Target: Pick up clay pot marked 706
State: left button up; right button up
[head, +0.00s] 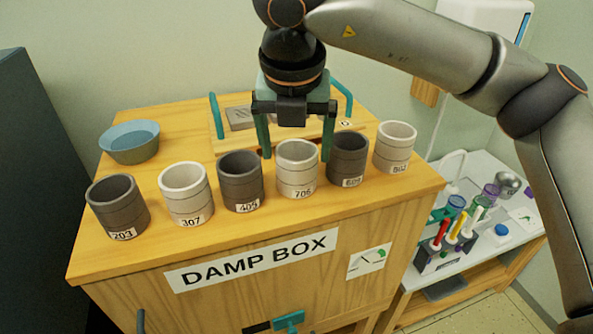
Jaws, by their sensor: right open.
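The light grey clay pot marked 706 (297,170) stands upright on the wooden damp box (240,225), in a row of pots near the front edge. My right gripper (296,155) points down at this pot. Its two teal fingers are open, one to each side of the pot's upper part. Whether they touch the pot, I cannot tell. My left gripper is out of view.
Pots 203 (118,207), 307 (186,194) and a pale one (395,147) extend the row. A blue bowl (130,142) and teal-handled tray (220,137) sit behind.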

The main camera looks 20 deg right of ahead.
aim_at(296, 159)
jog(key=x, duration=0.5)
jog(key=shift+f, duration=0.1)
jog(key=shift+c, duration=0.2)
jog(key=c, duration=1.2)
